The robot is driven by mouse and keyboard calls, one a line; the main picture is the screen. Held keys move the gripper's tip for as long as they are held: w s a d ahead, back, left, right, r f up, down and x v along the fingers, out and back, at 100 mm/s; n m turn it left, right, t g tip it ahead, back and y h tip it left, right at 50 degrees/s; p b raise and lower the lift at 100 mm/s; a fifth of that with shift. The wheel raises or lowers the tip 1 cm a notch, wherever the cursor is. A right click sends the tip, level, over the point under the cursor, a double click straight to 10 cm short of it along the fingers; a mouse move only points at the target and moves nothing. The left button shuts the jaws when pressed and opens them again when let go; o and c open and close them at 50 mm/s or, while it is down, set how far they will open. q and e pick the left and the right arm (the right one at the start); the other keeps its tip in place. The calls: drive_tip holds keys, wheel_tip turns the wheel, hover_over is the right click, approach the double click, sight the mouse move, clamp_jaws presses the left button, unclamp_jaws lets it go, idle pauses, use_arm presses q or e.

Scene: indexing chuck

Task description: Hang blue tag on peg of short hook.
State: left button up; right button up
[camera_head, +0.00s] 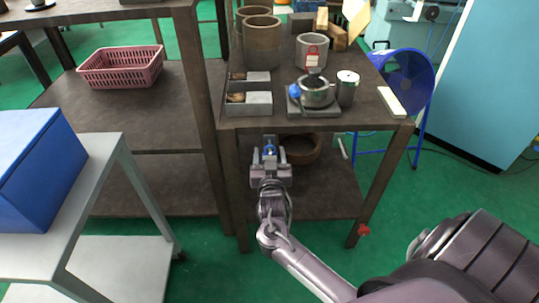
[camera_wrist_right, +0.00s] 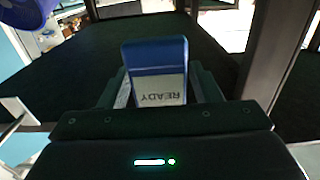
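The blue tag (camera_wrist_right: 157,52) is a blue plate with a white face that reads "READY", upside down in the right wrist view. It sits between the fingers of my right gripper (camera_head: 269,155), which is shut on it. In the head view the tag (camera_head: 270,149) is a small blue patch between the fingers, in front of the workbench's front edge and below its top. On the bench, a round metal chuck (camera_head: 317,93) stands on a dark base with a blue part at its left. I cannot make out the short hook or its peg. My left gripper is out of view.
A blue bin (camera_head: 35,170) stands on a cart at left.

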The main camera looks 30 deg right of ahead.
drive_tip(key=shift+o, duration=0.5)
drive_tip(key=shift+s, duration=0.1)
drive_tip(key=shift+s+a+f, duration=0.1)
drive_tip(key=shift+s+a, duration=0.1)
drive_tip(key=shift+s, duration=0.05)
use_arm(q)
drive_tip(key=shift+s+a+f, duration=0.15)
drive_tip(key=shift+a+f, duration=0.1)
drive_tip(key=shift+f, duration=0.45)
use_arm(e)
drive_tip(key=v, duration=0.7)
